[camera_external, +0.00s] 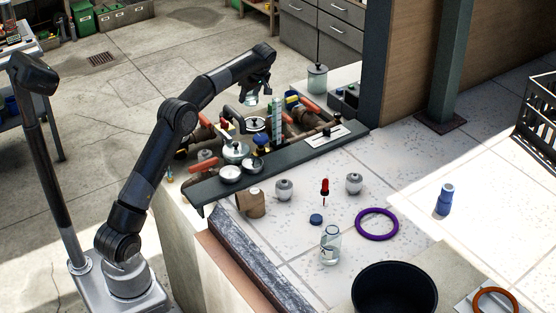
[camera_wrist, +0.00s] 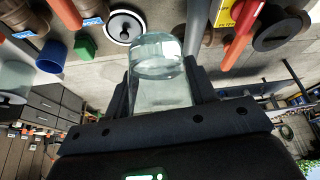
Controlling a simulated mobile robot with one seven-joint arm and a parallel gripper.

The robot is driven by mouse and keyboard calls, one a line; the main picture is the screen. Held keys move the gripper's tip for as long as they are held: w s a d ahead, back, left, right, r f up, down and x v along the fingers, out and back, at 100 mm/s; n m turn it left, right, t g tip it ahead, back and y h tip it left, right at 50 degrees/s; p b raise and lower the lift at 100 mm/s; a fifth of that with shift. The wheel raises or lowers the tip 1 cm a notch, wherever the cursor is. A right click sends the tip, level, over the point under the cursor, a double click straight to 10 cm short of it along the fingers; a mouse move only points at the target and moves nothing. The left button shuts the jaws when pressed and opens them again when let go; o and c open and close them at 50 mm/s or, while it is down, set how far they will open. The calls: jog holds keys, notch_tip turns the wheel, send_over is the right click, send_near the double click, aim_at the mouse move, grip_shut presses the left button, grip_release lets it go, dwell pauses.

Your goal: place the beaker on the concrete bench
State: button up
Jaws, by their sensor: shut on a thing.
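My gripper (camera_external: 259,88) is shut on a clear glass beaker (camera_external: 252,99) and holds it in the air over the pipes and valves at the back. In the wrist view the beaker (camera_wrist: 160,90) sits between the two dark fingers (camera_wrist: 162,68), its round end facing away from the camera. A broad pale, speckled, concrete-looking top (camera_external: 315,258) extends to the front and right. I cannot tell for sure whether this is the concrete bench. The beaker is apart from it.
A dark shelf plank (camera_external: 275,165) bears small metal bowls (camera_external: 231,173).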

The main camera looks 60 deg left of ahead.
jog(key=shift+d+f+n+g+h, duration=0.35)
jog(key=shift+f+n, duration=0.8)
jog(key=shift+f, duration=1.85)
jog(key=shift+d+f+n+g+h, duration=0.1)
jog(key=shift+f+n+g, duration=0.35)
jog(key=shift+f+n, duration=1.65)
jog(key=shift+d+f+n+g+h, duration=0.15)
jog(key=shift+f+n+g+h, duration=0.2)
jog(key=shift+f, duration=3.5)
jog(key=shift+f, duration=0.15)
jog(key=o, duration=1.1)
notch_tip(320, 180, up, 10)
jog(key=shift+w+d, duration=0.4)
